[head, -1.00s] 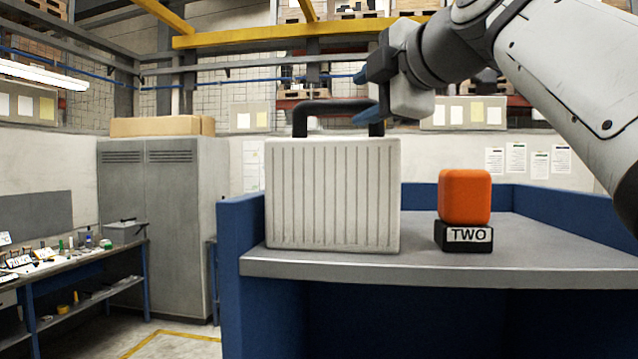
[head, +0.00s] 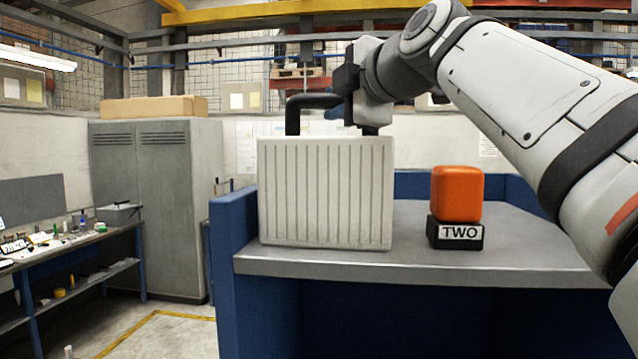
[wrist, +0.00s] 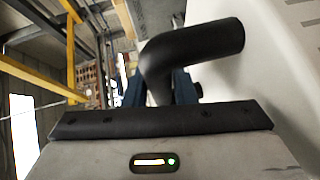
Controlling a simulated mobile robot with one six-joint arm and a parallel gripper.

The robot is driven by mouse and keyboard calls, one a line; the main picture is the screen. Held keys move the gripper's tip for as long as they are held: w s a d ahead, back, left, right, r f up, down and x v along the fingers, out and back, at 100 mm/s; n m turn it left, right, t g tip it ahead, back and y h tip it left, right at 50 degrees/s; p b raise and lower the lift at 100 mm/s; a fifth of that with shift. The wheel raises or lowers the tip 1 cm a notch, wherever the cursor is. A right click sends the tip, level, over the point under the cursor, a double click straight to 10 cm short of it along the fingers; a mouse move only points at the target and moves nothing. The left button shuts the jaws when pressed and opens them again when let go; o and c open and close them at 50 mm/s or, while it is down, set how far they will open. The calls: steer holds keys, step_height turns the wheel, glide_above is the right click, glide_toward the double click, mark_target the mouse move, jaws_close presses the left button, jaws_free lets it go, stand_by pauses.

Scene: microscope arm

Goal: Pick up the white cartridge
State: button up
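The white cartridge (head: 325,192) is a ribbed white box standing upright at the left end of the grey-topped bench. A black handle (head: 294,116) arches over its top. My gripper (head: 335,113) is at the handle, its blue fingers partly hidden behind it. In the wrist view, the handle (wrist: 200,50) crosses close in front of the camera. The blue fingers (wrist: 160,88) show on both sides of its bent leg, and the cartridge's white body (wrist: 275,85) fills the right. I cannot tell whether the fingers press on the handle.
An orange rounded block (head: 457,193) sits on a black stand (head: 455,234) labelled TWO, right of the cartridge. The bench top (head: 540,248) is clear further right, with blue panels (head: 408,184) behind. A grey cabinet (head: 150,205) and a cluttered side table (head: 75,248) are at the left.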

jaws_close()
stand_by(0.8)
